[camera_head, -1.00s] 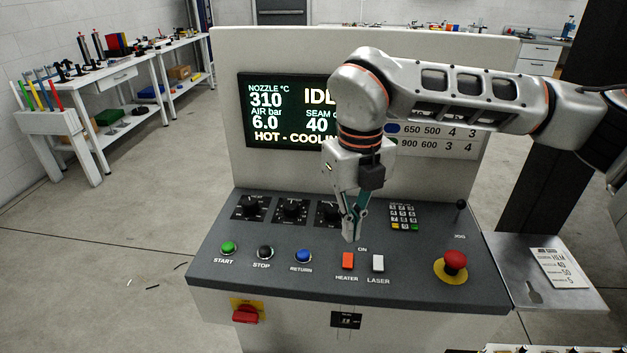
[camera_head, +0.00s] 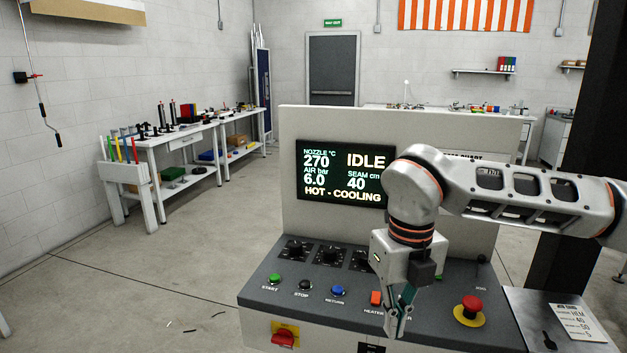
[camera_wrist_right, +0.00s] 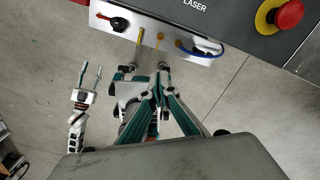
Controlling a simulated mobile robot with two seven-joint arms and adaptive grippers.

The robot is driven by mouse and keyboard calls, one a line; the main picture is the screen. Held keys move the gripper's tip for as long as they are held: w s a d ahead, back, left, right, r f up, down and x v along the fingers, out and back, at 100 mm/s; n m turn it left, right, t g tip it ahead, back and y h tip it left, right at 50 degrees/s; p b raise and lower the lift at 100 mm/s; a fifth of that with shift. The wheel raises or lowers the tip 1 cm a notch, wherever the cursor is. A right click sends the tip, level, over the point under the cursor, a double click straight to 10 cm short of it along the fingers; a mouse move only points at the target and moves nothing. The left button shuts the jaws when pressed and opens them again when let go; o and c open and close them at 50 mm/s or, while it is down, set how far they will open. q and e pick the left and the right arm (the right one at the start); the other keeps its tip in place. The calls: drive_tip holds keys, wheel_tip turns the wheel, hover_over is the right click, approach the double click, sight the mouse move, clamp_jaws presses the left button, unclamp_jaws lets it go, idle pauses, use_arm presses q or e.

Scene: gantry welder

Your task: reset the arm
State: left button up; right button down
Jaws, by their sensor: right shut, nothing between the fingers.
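My right arm comes in from the right in the head view. Its gripper (camera_head: 396,328) points down over the front of the console (camera_head: 262,296), beside the orange HEATER switch (camera_head: 376,298), and hides the area right of it. In the right wrist view its teal fingers (camera_wrist_right: 158,78) meet at the tips with nothing between them. My left gripper (camera_wrist_right: 90,76) shows at the left of the right wrist view, low beside the console, its two fingers apart and empty. It is not in the head view. The screen (camera_head: 343,174) reads IDLE, 270, HOT - COOLING.
Green START (camera_head: 274,280), black STOP (camera_head: 305,285) and blue RETURN (camera_head: 336,291) buttons line the console. A red mushroom button (camera_head: 471,304) is at its right. A metal side shelf (camera_head: 532,338) adjoins. Open floor lies left, with workbenches (camera_head: 185,138) beyond.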

drive_tip(key=s+a+f+n+g+y, duration=0.2)
drive_tip(key=s+a+g+y, duration=0.15)
drive_tip(key=s+a, duration=0.35)
drive_tip(key=s+a+f+n+g+y, duration=0.1)
drive_tip(key=s+a+f+g+y, duration=0.25)
drive_tip(key=a, duration=0.65)
drive_tip(key=s+a+r+m+y, duration=0.3)
drive_tip(key=s+a+r+y, duration=0.1)
drive_tip(key=a+r+y, duration=0.5)
drive_tip(key=w+d+m+t+y, duration=0.5)
drive_tip(key=w+m+t+y, duration=0.2)
drive_tip(key=w+m+t, duration=0.4)
drive_tip(key=w+d+f+m+t+h, duration=0.5)
drive_tip(key=d+f+m+t+h, duration=0.6)
drive_tip(key=f+m+t, duration=0.4)
drive_tip(key=s+d+f+m+g+h, duration=0.2)
drive_tip(key=s+d+f, duration=0.3)
drive_tip(key=f, duration=0.4)
drive_tip(key=s+d+f+m+g+h, duration=0.3)
drive_tip(key=s+d+f+h, duration=0.1)
drive_tip(key=f, duration=0.5)
drive_tip(key=s+d+f+m+g+h, duration=0.3)
drive_tip(key=s+d+f, duration=0.3)
drive_tip(key=f, duration=0.3)
drive_tip(key=shift+d+f+m, duration=0.2)
drive_tip(key=shift+d+m, duration=0.1)
drive_tip(key=shift+d, duration=0.5)
